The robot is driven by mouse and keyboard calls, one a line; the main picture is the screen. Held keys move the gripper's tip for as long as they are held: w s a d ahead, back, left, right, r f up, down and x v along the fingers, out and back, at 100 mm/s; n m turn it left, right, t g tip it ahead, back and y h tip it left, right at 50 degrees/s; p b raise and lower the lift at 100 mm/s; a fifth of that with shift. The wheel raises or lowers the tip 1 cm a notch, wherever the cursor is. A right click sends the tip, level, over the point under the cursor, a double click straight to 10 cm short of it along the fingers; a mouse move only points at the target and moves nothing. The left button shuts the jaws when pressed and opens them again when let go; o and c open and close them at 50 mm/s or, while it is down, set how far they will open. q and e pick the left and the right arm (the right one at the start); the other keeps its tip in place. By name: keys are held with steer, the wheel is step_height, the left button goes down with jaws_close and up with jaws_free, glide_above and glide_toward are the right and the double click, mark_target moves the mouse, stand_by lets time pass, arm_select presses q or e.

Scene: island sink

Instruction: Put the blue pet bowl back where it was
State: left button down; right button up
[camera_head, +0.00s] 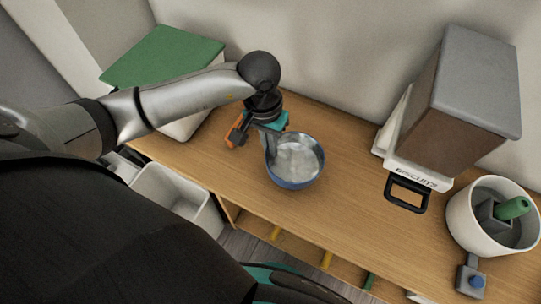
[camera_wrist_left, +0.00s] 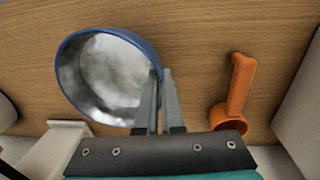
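The blue pet bowl (camera_head: 295,161), blue outside with a shiny metallic inside, is upright over the middle of the wooden counter; I cannot tell if it touches the wood. My left gripper (camera_head: 270,150) points down at its left rim. In the left wrist view the bowl (camera_wrist_left: 105,75) is at the left, and its rim passes between the two close fingers of my left gripper (camera_wrist_left: 161,78), which look shut on it. The fingers hide part of the rim. My right gripper is not in view.
An orange scoop (camera_wrist_left: 238,90) lies beside the gripper. The biscuits container (camera_head: 416,172) with a brown-and-grey box (camera_head: 465,90) stands at the right, near a white bin (camera_head: 465,215). A green-topped box (camera_head: 165,58) is at the back left. Counter between bowl and biscuits container is clear.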

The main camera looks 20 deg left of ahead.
arm_select(q)
steer(key=shift+f+b, duration=0.4)
steer(key=shift+f, duration=1.95)
steer(key=shift+f, duration=0.2)
steer(key=c, duration=1.1)
jaws_free()
steer(key=shift+o, duration=0.2)
steer(key=shift+r, duration=0.15)
steer(key=shift+r, duration=0.3)
step_height(320, 180, up, 12)
steer(key=a+p, duration=0.1)
steer(key=p, duration=0.1)
steer(key=shift+f, duration=0.25)
